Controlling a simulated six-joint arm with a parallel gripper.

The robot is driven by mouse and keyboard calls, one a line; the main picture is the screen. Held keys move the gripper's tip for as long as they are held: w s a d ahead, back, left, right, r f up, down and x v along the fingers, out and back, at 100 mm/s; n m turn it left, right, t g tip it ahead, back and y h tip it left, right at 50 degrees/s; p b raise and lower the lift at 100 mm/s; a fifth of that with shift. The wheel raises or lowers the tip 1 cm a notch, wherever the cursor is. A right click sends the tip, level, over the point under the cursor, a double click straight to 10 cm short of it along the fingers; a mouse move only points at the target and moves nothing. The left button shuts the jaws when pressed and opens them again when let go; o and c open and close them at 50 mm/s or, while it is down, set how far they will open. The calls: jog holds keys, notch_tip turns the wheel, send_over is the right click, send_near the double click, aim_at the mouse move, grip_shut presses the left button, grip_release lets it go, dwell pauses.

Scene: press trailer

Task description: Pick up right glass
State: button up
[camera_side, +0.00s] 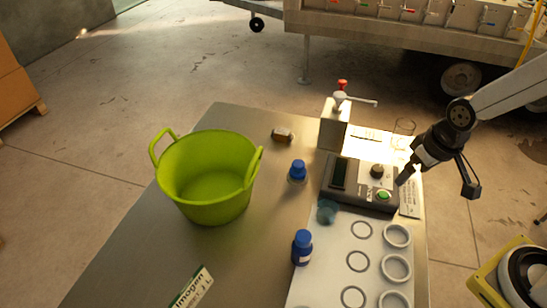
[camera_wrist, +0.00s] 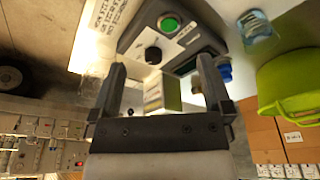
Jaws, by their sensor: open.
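A clear glass (camera_side: 404,130) stands on the lit back right corner of the table in the side view, just behind my gripper. My gripper (camera_side: 437,187) is open above the table's right edge, beside the control box. Its two fingers stand apart with nothing held between them in the wrist view (camera_wrist: 161,66).
The control box (camera_side: 352,185) with a green button is left of my gripper. A dispenser (camera_side: 335,130) stands behind it. A white tray (camera_side: 330,265) with ring holders is in front. Blue-capped bottles (camera_side: 302,248) and a green tub (camera_side: 205,185) stand to the left.

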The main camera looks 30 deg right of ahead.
jog(key=n+t, duration=0.2)
jog(key=t, duration=0.5)
send_over(413, 130)
jog(key=a, duration=0.4)
notch_tip(413, 130, down, 2)
jog(key=shift+n+t+y, duration=0.6)
jog(key=shift+n+y, duration=0.1)
jog(key=shift+y, duration=0.1)
jog(key=d, duration=0.1)
jog(key=d+f, duration=0.2)
jog(key=shift+w+d, duration=0.15)
jog(key=shift+d, duration=0.25)
jog(key=s+d+f+y, duration=0.1)
jog(key=y, duration=0.1)
jog(key=s+d+f+n+t+y, duration=0.1)
jog(key=s+d+y, duration=0.1)
jog(key=shift+s+d+f+n, duration=0.1)
jog(key=shift+f+n, duration=0.2)
jog(key=shift+f, duration=0.1)
jog(key=shift+y, duration=0.4)
jog(key=shift+x, duration=3.6)
jog(key=shift+s+f, duration=0.1)
jog(key=shift+f, duration=0.05)
